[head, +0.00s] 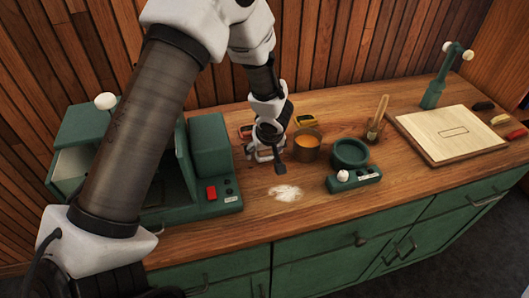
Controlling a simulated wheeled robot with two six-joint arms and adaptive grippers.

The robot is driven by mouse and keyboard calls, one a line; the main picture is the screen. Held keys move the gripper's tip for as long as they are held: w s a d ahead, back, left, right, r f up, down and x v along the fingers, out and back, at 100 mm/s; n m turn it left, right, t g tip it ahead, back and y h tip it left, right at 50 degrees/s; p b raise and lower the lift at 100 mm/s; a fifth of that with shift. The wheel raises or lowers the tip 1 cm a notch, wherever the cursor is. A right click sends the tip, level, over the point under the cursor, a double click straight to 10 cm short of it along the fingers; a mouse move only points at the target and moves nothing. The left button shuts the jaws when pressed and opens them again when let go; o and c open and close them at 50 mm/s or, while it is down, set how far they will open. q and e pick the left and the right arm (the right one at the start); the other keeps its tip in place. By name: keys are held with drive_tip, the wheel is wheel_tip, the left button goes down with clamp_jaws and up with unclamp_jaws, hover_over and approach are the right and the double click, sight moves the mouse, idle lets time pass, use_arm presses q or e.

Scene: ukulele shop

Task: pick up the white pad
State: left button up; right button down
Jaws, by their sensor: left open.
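My left gripper (266,150) is open and points down over the worktop, left of the orange-filled pot. A pale shape shows at its fingertips, but I cannot tell whether it is the white pad or part of the gripper. My left arm covers much of the left side of the view. My right gripper is not in view.
Nearby stand a pot (307,147) with orange contents, a green bowl device (351,154) and a yellow-rimmed tray (305,120). A green machine (212,146) stands left, a pale board (446,137) right.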

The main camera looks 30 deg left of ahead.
use_arm(q)
drive_tip(key=shift+s+d+r, duration=0.1)
drive_tip(key=shift+s+r, duration=0.05)
drive_tip(key=c, duration=1)
drive_tip(key=shift+c, duration=0.2)
